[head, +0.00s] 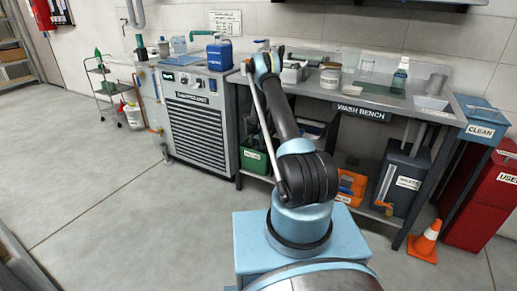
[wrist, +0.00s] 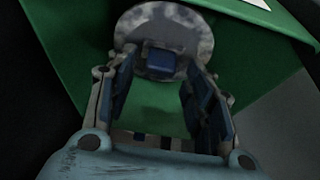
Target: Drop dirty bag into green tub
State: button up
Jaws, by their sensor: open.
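The green tub (head: 258,168) stands on the lower shelf of the wash bench in the head view, partly behind my arm. Its green surface (wrist: 250,52) fills much of the wrist view, with a white label at the top. My gripper (wrist: 163,88) is open over the green, its two fingers apart. A round, mottled grey thing with a blue block on it, possibly the dirty bag (wrist: 190,32), lies just beyond the fingertips, against the green. I cannot tell whether the fingers touch it or how deep it sits. My gripper is hidden in the head view.
The wash bench (head: 362,114) has bottles and containers on top. A traffic cone (head: 425,240) and red bin (head: 480,205) are at right.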

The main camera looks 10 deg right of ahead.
jog(key=v, duration=1.2)
jog(key=shift+r, duration=0.25)
